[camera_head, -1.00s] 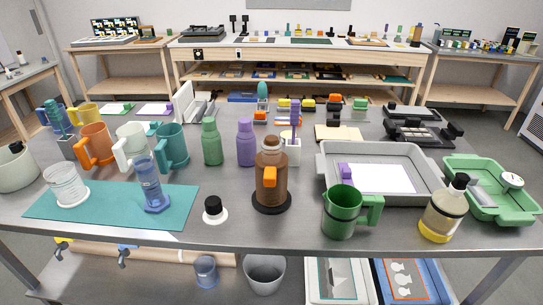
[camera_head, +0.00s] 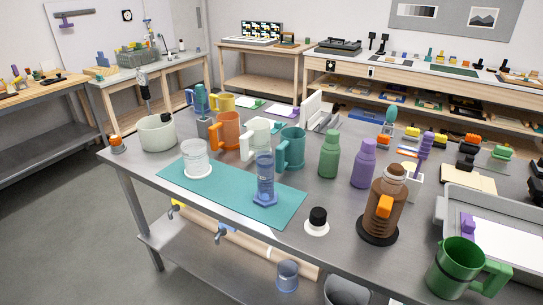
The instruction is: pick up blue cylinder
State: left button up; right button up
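The blue cylinder (camera_head: 265,178) is a tall, see-through graduated cylinder with a wide blue foot. It stands upright near the right end of a teal mat (camera_head: 225,197) on the grey metal table. A clear beaker with a white base (camera_head: 197,160) stands on the same mat to its left. Neither of my grippers is in the head view, and nothing touches the cylinder.
Behind the cylinder stand a teal mug (camera_head: 292,150), a white mug (camera_head: 257,139) and an orange mug (camera_head: 228,131). A black-capped white piece (camera_head: 317,220) and a brown bottle (camera_head: 385,203) stand to its right. The table's front edge is close by.

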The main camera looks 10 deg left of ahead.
aim_at(266, 196)
jog(key=l+u, duration=0.35)
jog(key=l, duration=0.4)
jog(key=l+u, duration=0.3)
jog(key=l, duration=0.5)
jog(key=k, duration=0.05)
